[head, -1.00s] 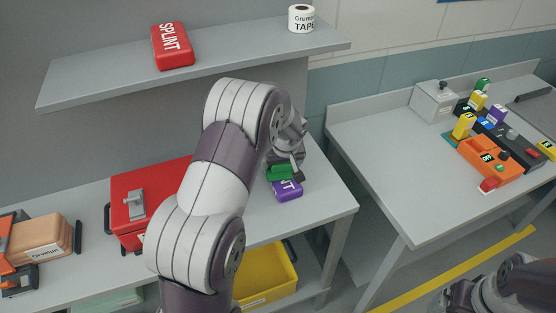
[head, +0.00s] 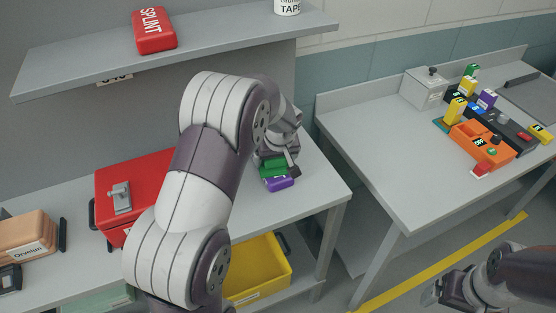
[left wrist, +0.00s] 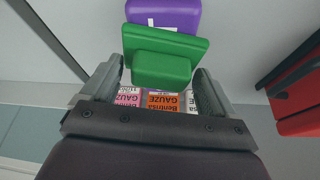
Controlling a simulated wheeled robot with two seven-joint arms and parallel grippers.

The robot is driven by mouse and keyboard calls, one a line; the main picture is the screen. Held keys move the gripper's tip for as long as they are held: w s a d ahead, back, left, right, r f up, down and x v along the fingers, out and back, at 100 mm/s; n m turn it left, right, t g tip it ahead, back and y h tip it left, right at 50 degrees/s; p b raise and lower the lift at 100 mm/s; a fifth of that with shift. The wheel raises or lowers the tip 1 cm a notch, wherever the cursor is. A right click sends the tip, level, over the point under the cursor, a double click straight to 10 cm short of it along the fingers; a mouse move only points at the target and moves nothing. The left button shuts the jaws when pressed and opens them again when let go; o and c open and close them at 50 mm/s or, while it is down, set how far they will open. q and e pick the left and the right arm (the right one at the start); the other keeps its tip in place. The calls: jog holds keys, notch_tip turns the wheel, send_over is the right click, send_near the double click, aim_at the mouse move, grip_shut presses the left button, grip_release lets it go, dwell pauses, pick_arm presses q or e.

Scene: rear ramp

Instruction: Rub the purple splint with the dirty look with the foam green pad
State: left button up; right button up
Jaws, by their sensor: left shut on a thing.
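My left gripper (head: 280,155) is shut on the foam green pad (head: 273,167) above the right end of the workbench. The left wrist view shows the pad (left wrist: 160,66) between the two fingers. The purple splint (head: 279,184) lies on the bench under and in front of the pad, which covers much of its top. It also shows beyond the pad in the left wrist view (left wrist: 165,12). Pad and splint look touching. Any dirt on the splint is hidden or too small to tell. My right gripper (head: 436,293) is at the lower right, away from the bench; its jaws are unclear.
A red case (head: 140,185) stands left of my left arm. A shelf (head: 200,50) above holds a red splint (head: 154,31) and a tape roll (head: 288,6). A yellow bin (head: 258,270) sits below the bench. A second table (head: 380,150) at right holds several coloured items.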

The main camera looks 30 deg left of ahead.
pick_arm(q)
jog(key=shift+w+a, duration=0.35)
jog(key=shift+a, duration=0.15)
jog(key=shift+w+a+r+p, duration=0.1)
jog(key=shift+w+a+p, duration=0.2)
jog(key=shift+a+p, duration=0.1)
jog(key=shift+w+a+p, duration=0.5)
jog(key=shift+w+a, duration=0.55)
jog(key=shift+a, duration=0.1)
jog(key=shift+w+a, duration=0.35)
jog(key=shift+a, duration=0.05)
jog(key=shift+w+a+f+p, duration=0.2)
jog(key=shift+w+a+p, duration=0.3)
jog(key=shift+w+a, duration=0.4)
jog(key=shift+s, duration=0.1)
notch_tip(320, 180, up, 6)
jog(key=p, duration=0.3)
jog(key=shift+p, duration=0.35)
jog(key=shift+a, duration=0.1)
